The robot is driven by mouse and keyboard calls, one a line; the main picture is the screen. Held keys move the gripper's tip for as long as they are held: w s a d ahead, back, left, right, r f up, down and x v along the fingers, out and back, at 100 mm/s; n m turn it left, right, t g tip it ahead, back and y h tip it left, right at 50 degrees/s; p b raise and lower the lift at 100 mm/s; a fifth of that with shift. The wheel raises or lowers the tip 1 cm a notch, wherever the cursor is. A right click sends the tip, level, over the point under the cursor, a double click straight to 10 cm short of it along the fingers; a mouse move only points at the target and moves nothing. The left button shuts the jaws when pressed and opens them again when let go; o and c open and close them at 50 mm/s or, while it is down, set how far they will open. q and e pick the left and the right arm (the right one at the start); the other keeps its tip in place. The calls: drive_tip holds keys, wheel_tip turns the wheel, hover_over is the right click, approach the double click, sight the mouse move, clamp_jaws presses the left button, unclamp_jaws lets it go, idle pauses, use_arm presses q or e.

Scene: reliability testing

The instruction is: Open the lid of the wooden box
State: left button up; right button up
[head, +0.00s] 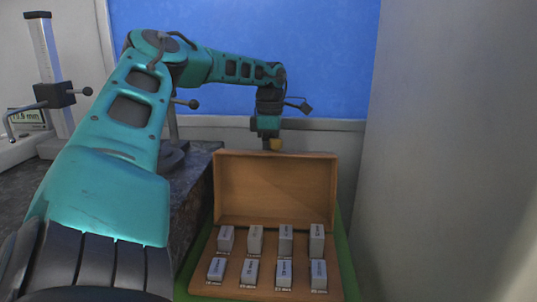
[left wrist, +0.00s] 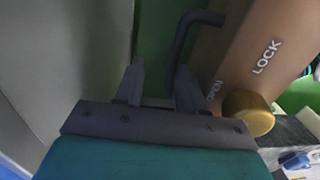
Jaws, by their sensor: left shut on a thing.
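The wooden box (head: 208,262) stands open in the head view, its lid (head: 276,188) raised about upright at the back. Several labelled grey blocks (head: 285,240) stand in two rows inside it. My left gripper (head: 268,146) is behind the lid's top edge. My right gripper is not in view.
The box rests on a green surface (head: 350,280). A grey wall or panel (head: 455,150) stands close on the right. A dark stone-like slab (head: 195,190) and a gauge stand (head: 48,70) are at the left. A blue panel (head: 320,50) is behind.

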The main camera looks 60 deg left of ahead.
use_arm(q)
drive_tip(key=shift+o, duration=0.9)
drive_tip(key=shift+s+a+f, duration=0.15)
drive_tip(key=shift+f, duration=0.25)
drive_tip(key=shift+s+a+f, duration=0.1)
drive_tip(key=shift+f, duration=0.25)
wheel_tip(320, 180, up, 14)
drive_tip(key=w+p, duration=0.1)
drive_tip(key=shift+a+r, duration=0.15)
drive_tip(key=shift+r, duration=0.05)
drive_tip(key=shift+f, duration=0.1)
